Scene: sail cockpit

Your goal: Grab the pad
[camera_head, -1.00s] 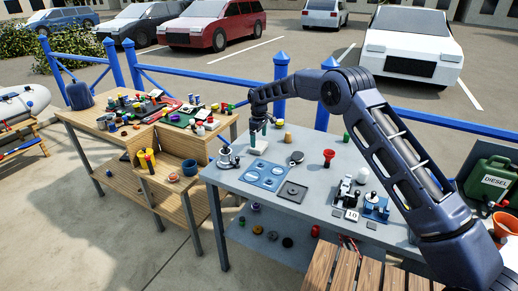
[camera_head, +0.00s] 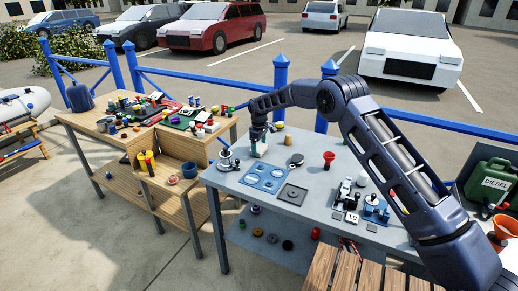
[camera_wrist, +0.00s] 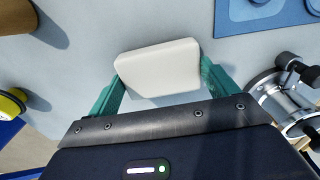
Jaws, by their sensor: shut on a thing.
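The pad (camera_wrist: 158,66) is a pale white block with rounded edges. In the wrist view it lies between the two green fingers of my gripper (camera_wrist: 160,82), one finger against each side. My gripper is shut on the pad. In the head view my gripper (camera_head: 260,141) points down at the far left part of the grey table (camera_head: 318,196), with the pad (camera_head: 259,151) at its fingertips. I cannot tell whether the pad still touches the table top.
A metal device (camera_wrist: 283,98) stands close beside my gripper, right in the wrist view. A blue plate with round recesses (camera_head: 265,178) lies in front of the pad. A yellow-topped object (camera_head: 279,126) stands behind.

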